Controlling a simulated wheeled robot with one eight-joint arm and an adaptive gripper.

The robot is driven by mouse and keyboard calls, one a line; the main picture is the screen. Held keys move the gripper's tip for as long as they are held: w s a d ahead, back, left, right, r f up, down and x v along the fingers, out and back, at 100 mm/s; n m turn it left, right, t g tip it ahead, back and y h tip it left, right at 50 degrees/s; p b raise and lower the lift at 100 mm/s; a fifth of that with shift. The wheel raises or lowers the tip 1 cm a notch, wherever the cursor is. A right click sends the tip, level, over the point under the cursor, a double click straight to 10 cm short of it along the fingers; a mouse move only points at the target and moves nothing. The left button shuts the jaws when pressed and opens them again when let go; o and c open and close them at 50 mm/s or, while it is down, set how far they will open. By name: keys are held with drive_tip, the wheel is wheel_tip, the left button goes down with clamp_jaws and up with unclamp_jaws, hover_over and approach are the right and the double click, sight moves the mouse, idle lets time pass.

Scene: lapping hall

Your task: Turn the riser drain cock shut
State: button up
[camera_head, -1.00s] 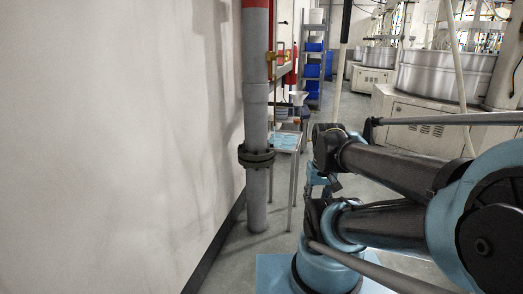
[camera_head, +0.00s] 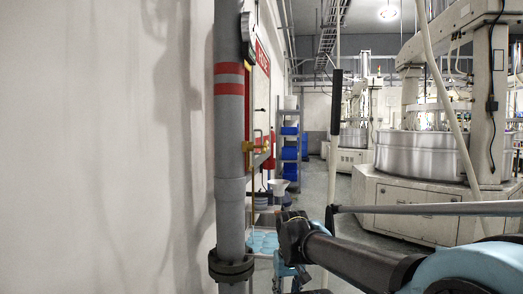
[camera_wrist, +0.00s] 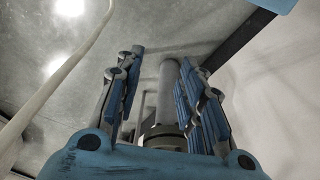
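The riser is a grey pipe (camera_head: 231,130) with red bands, standing close to the left wall, with a dark flange (camera_head: 231,266) low in the picture. A small brass drain cock (camera_head: 252,146) sticks out from its right side below the bands; its exact lever position is too small to tell. My gripper (camera_wrist: 162,60) is open, with blue-padded fingers spread apart and nothing held. In the wrist view a grey pipe (camera_wrist: 167,88) and a flange (camera_wrist: 165,138) show in the gap between the fingers. The cock is not clearly seen there.
A small table (camera_head: 263,240) with light blue discs stands behind the pipe. Shelves with blue bins (camera_head: 289,150) stand farther back. Large lapping machines (camera_head: 430,155) fill the right. The wall (camera_head: 100,150) is close on the left. Floor shows between table and machines.

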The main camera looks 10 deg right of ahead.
drive_tip(key=shift+d, duration=0.15)
drive_tip(key=m+t, duration=0.3)
approach(265, 144)
drive_tip(key=shift+y, duration=0.4)
drive_tip(key=x, duration=0.7)
drive_tip(key=d+x, duration=0.1)
drive_tip(key=x, duration=0.3)
drive_tip(key=shift+c, duration=0.2)
clamp_jaws()
